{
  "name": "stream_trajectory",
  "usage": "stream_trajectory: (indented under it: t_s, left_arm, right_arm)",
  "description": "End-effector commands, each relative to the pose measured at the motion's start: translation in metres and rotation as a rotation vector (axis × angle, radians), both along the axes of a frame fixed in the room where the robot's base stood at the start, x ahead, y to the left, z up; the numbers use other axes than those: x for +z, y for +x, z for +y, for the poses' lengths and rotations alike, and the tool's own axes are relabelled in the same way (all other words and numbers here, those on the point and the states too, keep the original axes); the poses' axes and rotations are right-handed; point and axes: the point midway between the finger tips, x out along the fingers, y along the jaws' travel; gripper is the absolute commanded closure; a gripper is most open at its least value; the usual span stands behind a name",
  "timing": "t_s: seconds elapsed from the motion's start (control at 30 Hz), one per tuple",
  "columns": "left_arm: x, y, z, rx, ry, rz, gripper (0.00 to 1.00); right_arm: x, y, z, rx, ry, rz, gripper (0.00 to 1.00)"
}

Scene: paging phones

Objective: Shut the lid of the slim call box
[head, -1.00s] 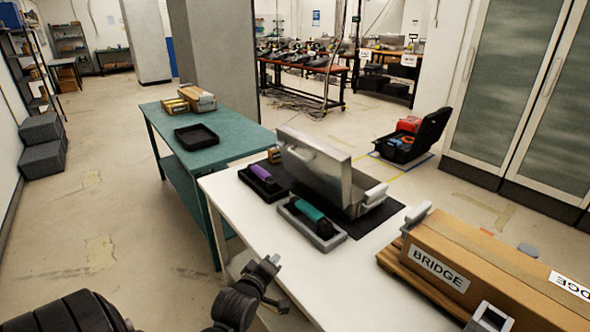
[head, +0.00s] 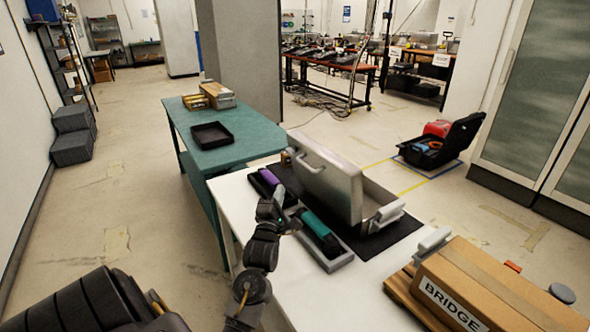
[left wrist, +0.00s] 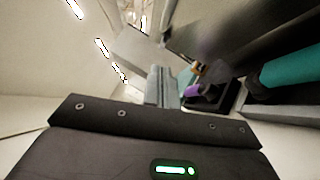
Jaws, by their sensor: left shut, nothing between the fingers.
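The slim call box (head: 378,211) is a silver metal case on a black mat on the white table. Its lid (head: 327,180) stands open, roughly upright, with a handle on the face toward the left. My left gripper (head: 276,209) is shut and empty, in front of the lid's handle side, above or beside the two phones; it looks apart from the lid. In the left wrist view, a purple handset (left wrist: 197,90) and a teal handset (left wrist: 285,70) show close by. My right gripper is not in view.
The purple phone (head: 270,177) and teal phone (head: 319,231) lie in cradles left of the box. A cardboard carton marked BRIDGE (head: 470,285) is at the right. A green table (head: 240,145) with a black tray (head: 211,135) stands behind left.

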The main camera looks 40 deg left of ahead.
Motion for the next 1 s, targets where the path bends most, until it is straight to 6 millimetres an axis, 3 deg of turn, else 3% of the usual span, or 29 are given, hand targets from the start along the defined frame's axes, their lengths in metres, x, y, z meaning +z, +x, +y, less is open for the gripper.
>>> stream_trajectory:
  t_s: [0.3,0.5,1.0]
  left_arm:
    - [0.020,0.054,0.034,0.003,0.002,0.001,1.00]
    - [0.029,0.078,0.025,0.002,0.001,0.002,1.00]
    - [0.030,0.088,0.021,0.001,0.001,0.002,1.00]
  right_arm:
    - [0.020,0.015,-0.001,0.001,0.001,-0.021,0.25]
    - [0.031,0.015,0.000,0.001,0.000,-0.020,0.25]
    - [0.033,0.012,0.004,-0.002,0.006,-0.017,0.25]
